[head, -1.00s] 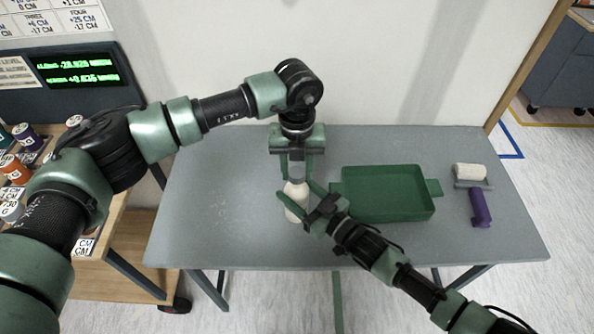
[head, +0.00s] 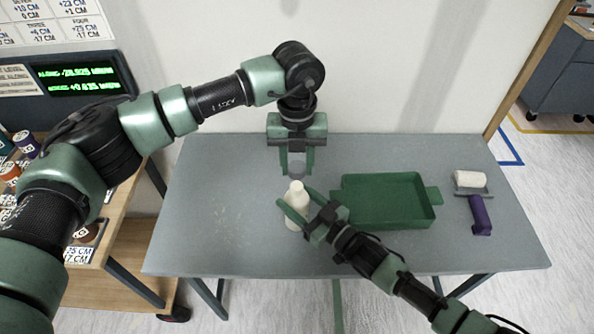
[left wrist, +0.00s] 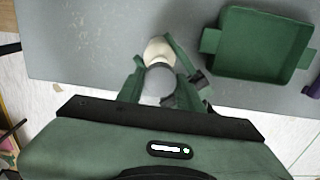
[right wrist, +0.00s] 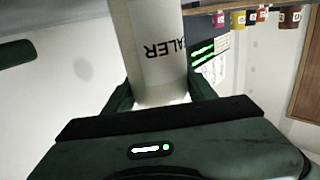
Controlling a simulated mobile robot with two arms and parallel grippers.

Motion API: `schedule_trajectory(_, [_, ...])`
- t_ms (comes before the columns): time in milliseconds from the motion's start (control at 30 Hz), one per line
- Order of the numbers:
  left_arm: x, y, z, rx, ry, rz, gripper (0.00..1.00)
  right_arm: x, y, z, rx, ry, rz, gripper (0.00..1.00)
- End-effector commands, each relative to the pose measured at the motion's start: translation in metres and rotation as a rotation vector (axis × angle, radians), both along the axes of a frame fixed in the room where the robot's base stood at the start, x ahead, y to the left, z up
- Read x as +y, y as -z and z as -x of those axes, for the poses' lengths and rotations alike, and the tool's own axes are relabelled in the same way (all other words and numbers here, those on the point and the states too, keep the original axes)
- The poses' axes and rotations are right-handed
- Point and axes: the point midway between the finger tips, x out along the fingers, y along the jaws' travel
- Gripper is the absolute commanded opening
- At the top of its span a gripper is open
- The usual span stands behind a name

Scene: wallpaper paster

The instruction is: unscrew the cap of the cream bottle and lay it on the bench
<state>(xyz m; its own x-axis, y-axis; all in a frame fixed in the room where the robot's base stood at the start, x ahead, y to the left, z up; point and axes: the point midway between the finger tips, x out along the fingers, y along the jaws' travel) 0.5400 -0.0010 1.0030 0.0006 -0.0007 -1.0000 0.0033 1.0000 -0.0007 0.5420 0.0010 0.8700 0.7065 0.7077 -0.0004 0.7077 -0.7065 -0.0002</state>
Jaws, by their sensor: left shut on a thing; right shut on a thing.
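The cream bottle (head: 296,191) stands upright on the grey bench (head: 215,190), its pale narrow top bare in the head view. My right gripper (head: 298,208) is shut on its body from the front right. The bottle also fills the middle of the right wrist view (right wrist: 155,45), with dark letters ending in "ALER". My left gripper (head: 297,173) points down and is shut on a grey round cap (head: 297,168). The cap is apart from the bottle, above and behind it. In the left wrist view the cap (left wrist: 159,86) hangs between the fingers, near the bottle's shoulder (left wrist: 158,48).
A green tray (head: 345,208) lies on the bench just right of the bottle. A roller with a purple handle (head: 481,215) lies at the bench's right end. The bench's left part is clear. A wall rises behind. A wooden cart (head: 130,262) with small pots stands at the left.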

Motion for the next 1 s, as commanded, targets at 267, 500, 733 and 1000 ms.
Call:
schedule_trajectory(267, [0.0, -0.001, 0.0, 0.001, 0.0, 0.0, 0.0, 0.0, 0.0, 0.0, -0.001, 0.0, -0.001, 0.73])
schedule_trajectory(500, [0.0, -0.001, 0.0, 0.001, 0.0, 0.0, 0.0, 0.0, 0.0, 0.0, 0.0, 0.0, 0.0, 0.81])
schedule_trajectory(733, [0.0, 0.0, 0.0, 0.001, 0.0, 0.0, 0.0, -0.006, 0.001, 0.006, 0.001, 0.001, 0.0, 0.81])
schedule_trajectory(1000, [0.0, 0.007, 0.0, 0.001, 0.0, 0.0, 0.0, -0.044, 0.003, 0.044, 0.002, 0.0, 0.002, 0.81])
